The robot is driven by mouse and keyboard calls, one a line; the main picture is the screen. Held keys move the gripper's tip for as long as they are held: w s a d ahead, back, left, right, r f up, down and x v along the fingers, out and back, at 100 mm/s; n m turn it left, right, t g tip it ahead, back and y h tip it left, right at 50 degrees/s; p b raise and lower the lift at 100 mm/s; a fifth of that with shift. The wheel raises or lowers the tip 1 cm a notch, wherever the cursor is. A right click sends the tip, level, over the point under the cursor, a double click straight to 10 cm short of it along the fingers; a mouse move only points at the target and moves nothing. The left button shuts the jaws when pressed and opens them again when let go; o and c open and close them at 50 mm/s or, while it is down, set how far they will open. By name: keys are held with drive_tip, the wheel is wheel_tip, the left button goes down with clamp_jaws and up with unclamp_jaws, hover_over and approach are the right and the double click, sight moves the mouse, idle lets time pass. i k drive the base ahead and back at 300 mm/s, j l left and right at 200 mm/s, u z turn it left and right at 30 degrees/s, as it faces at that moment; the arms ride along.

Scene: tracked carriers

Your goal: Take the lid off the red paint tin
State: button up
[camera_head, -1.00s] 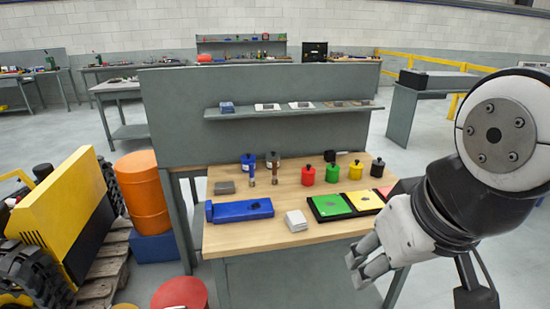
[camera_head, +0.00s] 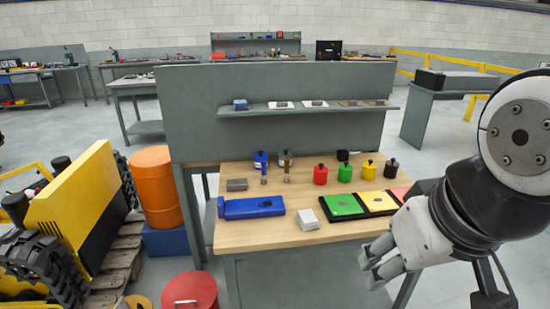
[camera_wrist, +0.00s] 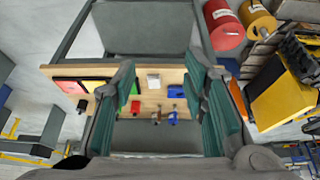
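The red paint tin (camera_head: 320,176) is small, with a black lid (camera_head: 320,166) on top. It stands upright on the wooden workbench (camera_head: 270,236), left of a green tin (camera_head: 345,173). The red tin also shows in the wrist view (camera_wrist: 135,106), between the fingers near the left one. My gripper (camera_head: 372,268) is in front of the bench's right front edge, well apart from the tin. In the wrist view my gripper (camera_wrist: 163,80) has its fingers wide apart, with nothing held.
Coloured pads (camera_head: 343,205), a white block (camera_head: 306,220) and a blue case (camera_head: 250,207) lie in front. A grey back panel (camera_head: 285,85) with shelf rises behind.

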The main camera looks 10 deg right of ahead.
sight(320, 170)
drive_tip(key=i+l, duration=0.2)
drive_tip(key=i, duration=0.2)
drive_tip(key=i+l, duration=0.2)
drive_tip(key=i, duration=0.2)
drive_tip(key=i+l, duration=0.2)
drive_tip(key=i, duration=0.2)
drive_tip(key=i+l, duration=0.15)
drive_tip(key=i, duration=0.25)
